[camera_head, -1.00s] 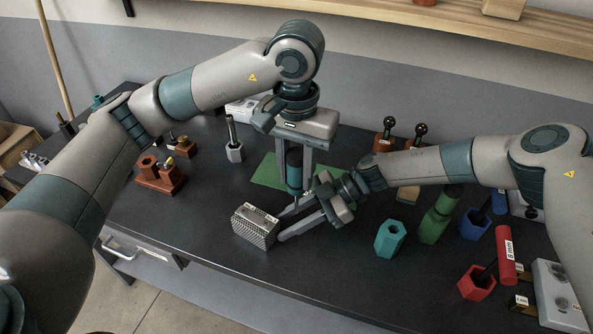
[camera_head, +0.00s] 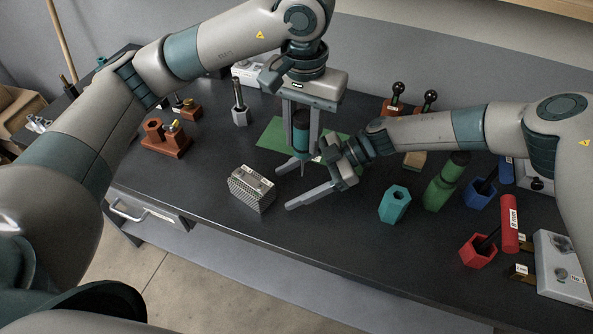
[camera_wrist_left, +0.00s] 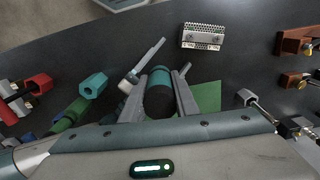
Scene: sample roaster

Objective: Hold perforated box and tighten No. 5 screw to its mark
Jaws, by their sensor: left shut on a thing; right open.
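The perforated box (camera_head: 250,190), silver with small white labels on top, stands on the dark bench; it also shows in the left wrist view (camera_wrist_left: 202,37). The screws on it are too small to read. My left gripper (camera_head: 301,128) is shut on a teal-and-black driver handle (camera_head: 301,124), held upright behind and right of the box. The handle also shows in the left wrist view (camera_wrist_left: 160,84); its lower end is partly hidden by the right gripper. My right gripper (camera_head: 300,182) is open and empty, its fingers spread right of the box and apart from it.
A green mat (camera_head: 270,133) lies behind the driver. A teal hexagonal holder (camera_head: 393,206), a green holder (camera_head: 438,190), a blue holder (camera_head: 480,192), and a red holder (camera_head: 477,252) with a red handle (camera_head: 510,222) stand right. A brown block (camera_head: 167,145) stands left. The bench front is clear.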

